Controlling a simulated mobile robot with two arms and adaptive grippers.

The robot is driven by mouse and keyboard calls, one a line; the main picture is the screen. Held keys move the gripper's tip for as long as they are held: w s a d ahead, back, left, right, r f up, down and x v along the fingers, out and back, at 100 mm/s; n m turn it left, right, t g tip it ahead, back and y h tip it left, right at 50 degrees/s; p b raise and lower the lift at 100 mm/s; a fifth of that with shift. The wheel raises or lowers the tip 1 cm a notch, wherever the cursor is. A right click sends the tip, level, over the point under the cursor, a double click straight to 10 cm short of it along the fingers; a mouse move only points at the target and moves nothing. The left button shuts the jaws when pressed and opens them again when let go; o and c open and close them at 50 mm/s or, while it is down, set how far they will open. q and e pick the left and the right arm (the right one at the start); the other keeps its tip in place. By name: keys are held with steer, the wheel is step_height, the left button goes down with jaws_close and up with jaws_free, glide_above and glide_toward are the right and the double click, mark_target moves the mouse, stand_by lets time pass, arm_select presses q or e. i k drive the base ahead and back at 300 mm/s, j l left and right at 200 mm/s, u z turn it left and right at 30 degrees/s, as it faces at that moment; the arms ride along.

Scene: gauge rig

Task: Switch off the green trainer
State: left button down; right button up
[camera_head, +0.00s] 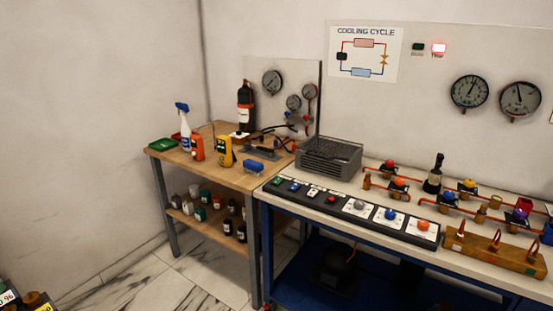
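A long black control panel (345,225) lies along the front of the right bench. A small green switch (277,181) is at its left end. A blue switch (295,187), a pale one (313,191) and a red one (331,199) follow to the right. Then come grey (359,205), blue (390,214) and orange (423,225) round knobs on white plates. Switch positions are too small to tell. On the wall panel, a green indicator (418,47) looks dark and a red indicator (438,48) is lit. Neither of my grippers is in view.
Copper pipes with colored valves (450,196) and a wooden block (495,249) are to the right. The wooden table (185,161) at left holds a spray bottle (183,127) and meters. Marble floor (195,280) is open in front.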

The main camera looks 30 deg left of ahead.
mark_target(278, 181)
steer(key=i+j, duration=0.25)
steer(key=i, duration=0.15)
steer(key=i+j, duration=0.25)
steer(key=i, duration=0.15)
steer(key=i+j+u, duration=0.1)
steer(key=i, duration=0.3)
steer(key=j, duration=0.1)
